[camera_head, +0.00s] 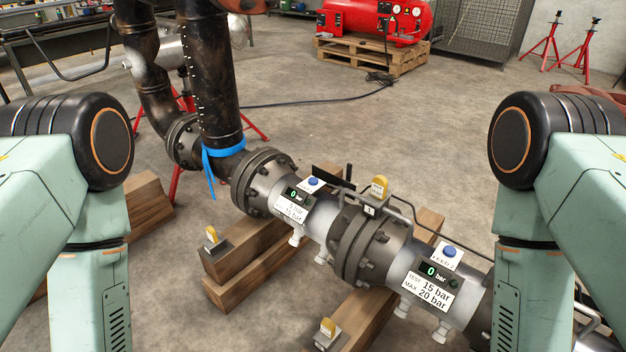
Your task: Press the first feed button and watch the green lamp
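A flanged pipe spool (322,218) lies diagonally across timber blocks. On its left section a blue button (313,181) sits on a white plate, above a small dark display (297,194) with a green 0 and a pressure label. On its right section a second blue button (450,250) sits on a white plate with small lettering, above a display (432,270) with a green 0 bar. That label reads 15 bar and 20 bar. I cannot make out a separate green lamp. My two arms frame the view; both grippers are outside it.
A black handle (333,176) projects there. A blue strap (222,152) circles the dark upright pipe (210,80).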

